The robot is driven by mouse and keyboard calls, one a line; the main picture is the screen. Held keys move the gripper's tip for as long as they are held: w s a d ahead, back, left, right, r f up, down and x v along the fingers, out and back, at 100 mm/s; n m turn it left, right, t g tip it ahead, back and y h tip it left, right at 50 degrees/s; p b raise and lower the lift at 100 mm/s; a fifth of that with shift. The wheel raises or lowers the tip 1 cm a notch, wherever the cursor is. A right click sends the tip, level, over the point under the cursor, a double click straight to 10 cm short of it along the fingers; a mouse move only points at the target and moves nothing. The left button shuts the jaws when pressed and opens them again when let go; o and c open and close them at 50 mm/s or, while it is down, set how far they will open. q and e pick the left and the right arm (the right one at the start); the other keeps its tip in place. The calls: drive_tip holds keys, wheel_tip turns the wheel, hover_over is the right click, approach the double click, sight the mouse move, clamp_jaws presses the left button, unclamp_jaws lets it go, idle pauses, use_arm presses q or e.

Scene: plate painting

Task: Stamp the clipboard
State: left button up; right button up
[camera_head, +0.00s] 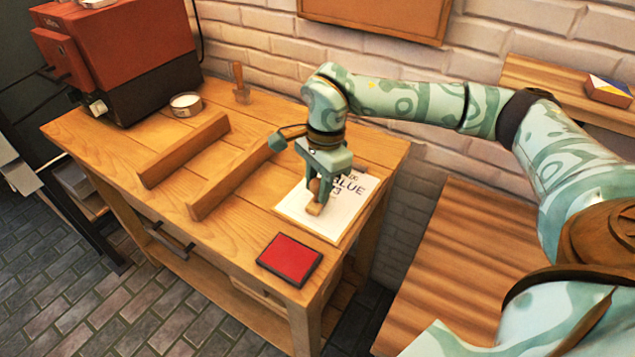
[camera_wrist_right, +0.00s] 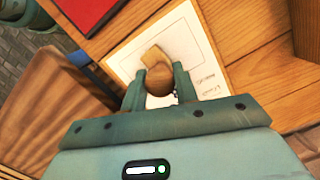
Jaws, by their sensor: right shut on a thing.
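A clipboard with a white printed sheet (camera_head: 347,214) lies on the wooden table near its right edge. It also shows in the right wrist view (camera_wrist_right: 190,40). A small wooden stamp (camera_head: 315,208) is over the middle of the sheet. My right gripper (camera_head: 320,190) is shut on the stamp's round handle, which shows between the fingers in the right wrist view (camera_wrist_right: 160,80). The stamp is at or very close to the paper; I cannot tell if it touches. The red ink pad (camera_head: 290,258) lies in front of the clipboard. My left gripper is not in view.
Two wooden rails (camera_head: 185,150) run across the table left of the clipboard. A red machine (camera_head: 115,60), a small round tin (camera_head: 186,104) and an upright wooden-handled tool (camera_head: 240,85) stand at the back. The table's front left is clear.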

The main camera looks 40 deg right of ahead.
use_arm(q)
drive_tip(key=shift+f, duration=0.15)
use_arm(e)
drive_tip(key=shift+f, duration=0.5)
idle(0.5)
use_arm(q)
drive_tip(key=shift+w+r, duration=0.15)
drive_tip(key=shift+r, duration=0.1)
use_arm(e)
drive_tip(key=shift+f, duration=0.1)
idle(1.2)
wheel_tip(320, 180, up, 7)
drive_tip(key=p, duration=0.6)
drive_tip(key=shift+r+p, duration=0.2)
drive_tip(key=shift+p, duration=0.2)
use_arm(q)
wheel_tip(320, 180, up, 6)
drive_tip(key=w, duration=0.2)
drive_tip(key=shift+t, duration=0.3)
use_arm(e)
drive_tip(key=shift+f, duration=0.15)
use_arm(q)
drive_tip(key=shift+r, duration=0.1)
